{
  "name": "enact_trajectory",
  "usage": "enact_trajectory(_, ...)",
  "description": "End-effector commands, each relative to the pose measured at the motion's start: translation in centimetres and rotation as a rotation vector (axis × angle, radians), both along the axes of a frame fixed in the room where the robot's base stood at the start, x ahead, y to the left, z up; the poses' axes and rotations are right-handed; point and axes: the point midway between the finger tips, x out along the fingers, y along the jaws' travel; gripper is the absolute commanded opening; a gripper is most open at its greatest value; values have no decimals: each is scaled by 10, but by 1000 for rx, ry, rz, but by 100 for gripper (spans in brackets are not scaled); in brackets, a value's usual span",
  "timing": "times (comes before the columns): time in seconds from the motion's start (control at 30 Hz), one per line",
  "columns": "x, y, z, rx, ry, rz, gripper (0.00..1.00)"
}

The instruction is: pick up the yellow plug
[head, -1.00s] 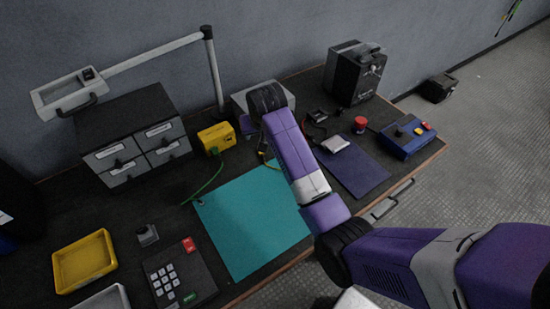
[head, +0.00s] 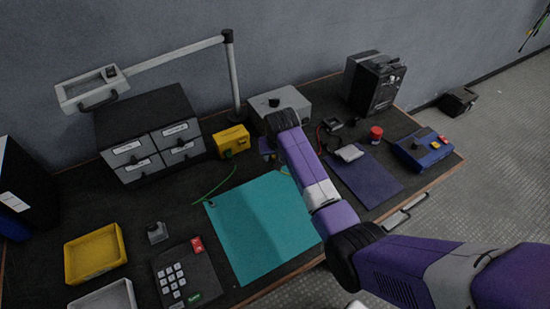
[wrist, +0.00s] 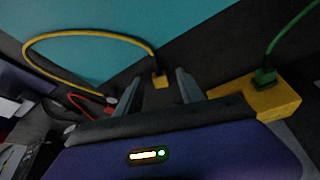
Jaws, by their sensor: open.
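The yellow plug (wrist: 160,80) lies on the dark bench top at the end of a yellow cable (wrist: 95,36). In the wrist view it shows between the two fingers of my gripper (wrist: 156,88), a little beyond them. My gripper is open with nothing between its fingers. In the head view my arm hides the plug and the gripper fingers. Only a short piece of the yellow cable (head: 286,172) shows there, beside the arm at the teal mat's far edge.
A yellow box (wrist: 268,104) with a green plug and green cable stands right of the gripper in the wrist view. A red cable (wrist: 88,105) lies to the left. A grey box (head: 290,100) stands behind my arm.

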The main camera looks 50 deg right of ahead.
Motion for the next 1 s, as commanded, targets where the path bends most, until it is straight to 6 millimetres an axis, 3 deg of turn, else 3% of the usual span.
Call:
enact_trajectory(0.13, 0, 0, 0, 0, 0, 0, 45)
enact_trajectory(0.37, 0, 0, 0, 0, 0, 0, 2)
enact_trajectory(0.4, 0, 0, 0, 0, 0, 0, 0)
enact_trajectory(0.77, 0, 0, 2, 0, 0, 0, 0)
enact_trajectory(1.0, 1, 0, 22, -1, -2, -1, 0)
